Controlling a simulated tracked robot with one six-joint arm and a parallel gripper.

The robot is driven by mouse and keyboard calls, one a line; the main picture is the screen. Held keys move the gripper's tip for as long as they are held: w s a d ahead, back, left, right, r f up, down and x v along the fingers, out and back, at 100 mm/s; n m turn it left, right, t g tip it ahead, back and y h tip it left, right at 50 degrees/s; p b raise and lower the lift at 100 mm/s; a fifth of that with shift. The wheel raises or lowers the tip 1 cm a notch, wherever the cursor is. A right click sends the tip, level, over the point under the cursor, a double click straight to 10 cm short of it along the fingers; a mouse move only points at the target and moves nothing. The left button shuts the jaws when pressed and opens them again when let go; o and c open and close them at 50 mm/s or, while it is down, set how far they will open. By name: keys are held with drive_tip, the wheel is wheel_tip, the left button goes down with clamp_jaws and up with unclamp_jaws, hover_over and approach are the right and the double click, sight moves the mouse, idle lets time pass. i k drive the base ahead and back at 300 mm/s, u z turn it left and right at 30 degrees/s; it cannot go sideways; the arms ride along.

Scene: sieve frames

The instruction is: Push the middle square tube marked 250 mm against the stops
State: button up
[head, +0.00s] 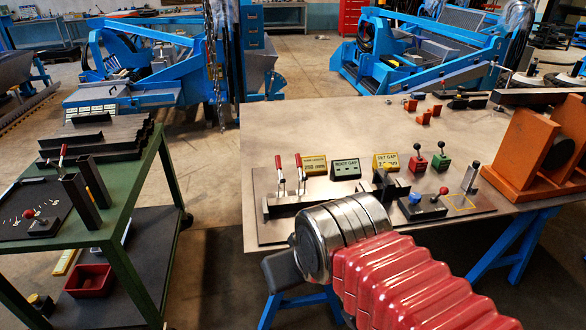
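A fixture plate (352,222) lies along the front of the grey workbench (360,125). A dark square tube (310,201) lies on its left part, beside two red-handled toggle clamps (290,173); its right end is near a yellow-topped block (385,177). A yellow sign (314,165) behind it appears to read 250 mm. I cannot read a mark on the tube or pick out the stops clearly. My silver wrist section and red ribbed arm cover part of the plate's front.
Signs reading READY GAP (345,168) and SET GAP (386,162) stand behind the fixture. Red and green lever boxes (429,161) are to their right. A large orange frame (535,145) fills the bench's right. A green cart (140,170) with dark bars stands left, across a floor gap.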

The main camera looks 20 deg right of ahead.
sight(295, 203)
drive_tip(key=z, duration=0.05)
drive_tip(key=i, duration=0.95)
drive_tip(key=u, duration=0.05)
